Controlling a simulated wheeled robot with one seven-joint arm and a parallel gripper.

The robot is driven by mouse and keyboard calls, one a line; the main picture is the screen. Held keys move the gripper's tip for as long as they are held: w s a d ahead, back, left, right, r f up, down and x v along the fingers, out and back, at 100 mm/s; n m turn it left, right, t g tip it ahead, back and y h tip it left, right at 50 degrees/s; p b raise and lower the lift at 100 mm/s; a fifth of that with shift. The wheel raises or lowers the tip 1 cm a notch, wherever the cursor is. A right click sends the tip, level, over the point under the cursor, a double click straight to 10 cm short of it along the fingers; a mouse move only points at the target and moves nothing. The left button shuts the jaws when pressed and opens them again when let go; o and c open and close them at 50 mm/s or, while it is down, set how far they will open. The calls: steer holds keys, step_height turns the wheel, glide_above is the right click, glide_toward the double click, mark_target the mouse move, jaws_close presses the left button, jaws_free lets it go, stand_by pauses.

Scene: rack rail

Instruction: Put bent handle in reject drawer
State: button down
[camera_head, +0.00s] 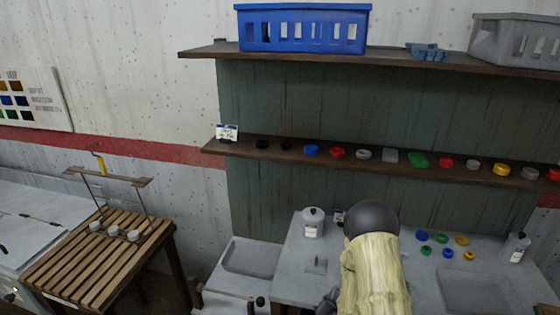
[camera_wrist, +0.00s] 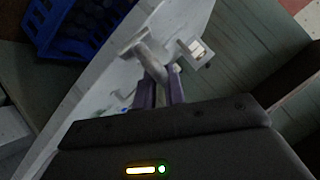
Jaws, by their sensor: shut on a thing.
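In the wrist view my gripper (camera_wrist: 163,82) has its purple fingers shut on a grey, bent-looking piece, which I take for the bent handle (camera_wrist: 150,62). Its wider end sticks out beyond the fingertips. In the head view my pale yellow arm with a dark round joint stands in front of the bench, and I cannot make out the gripper or the handle there. A grey box-like unit with a recessed top (camera_head: 252,256) stands left of the bench. I cannot tell whether it is the reject drawer.
The grey bench (camera_head: 290,270) carries a white jar (camera_head: 313,222), several coloured rings and a bottle (camera_head: 516,247). A shelf (camera_head: 320,148) of small parts runs above it. A blue crate (camera_head: 303,30) sits on the top shelf. A slatted wooden table (camera_head: 100,258) stands left.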

steer(key=p+v, duration=0.2)
steer(key=p, duration=0.2)
steer(key=p+v, duration=0.3)
steer(key=p, duration=0.1)
steer(key=shift+d+r+p, duration=0.1)
steer(key=shift+r+p, duration=0.3)
